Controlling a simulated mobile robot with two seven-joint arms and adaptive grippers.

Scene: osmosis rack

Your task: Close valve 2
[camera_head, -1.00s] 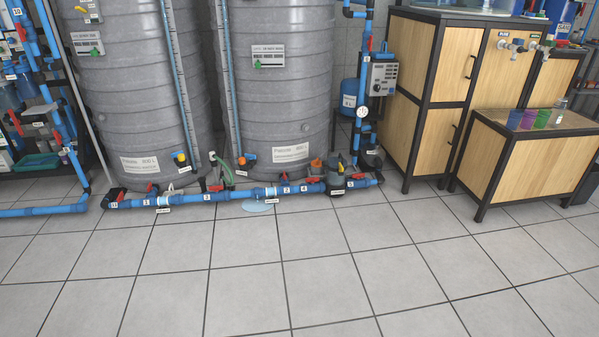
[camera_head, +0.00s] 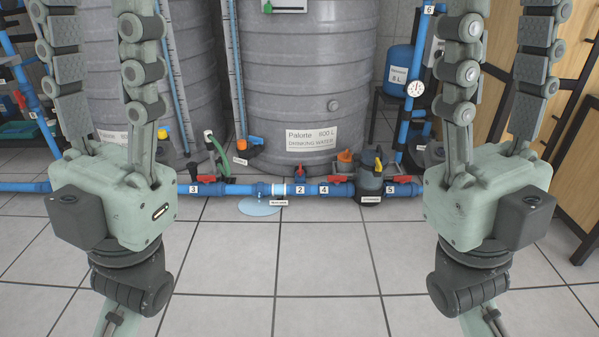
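Valve 2 sits on the blue floor pipe, with a white label "2" (camera_head: 299,190) and a small red handle (camera_head: 301,170) above it. This handle looks short and does not lie along the pipe; whether it stands up or points back I cannot tell. My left gripper (camera_head: 97,25) is raised at the left, fingers apart, empty. My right gripper (camera_head: 503,25) is raised at the right, fingers apart, empty. Both are nearer to me than the pipe and well apart from valve 2.
Valves 3 (camera_head: 194,189), 4 (camera_head: 324,190) and 5 (camera_head: 390,190) share the pipe. A dark pump (camera_head: 369,182) stands between 4 and 5. A puddle (camera_head: 260,207) lies by the pipe. A grey tank (camera_head: 305,90) rises behind. The tiled floor (camera_head: 300,270) in front is clear.

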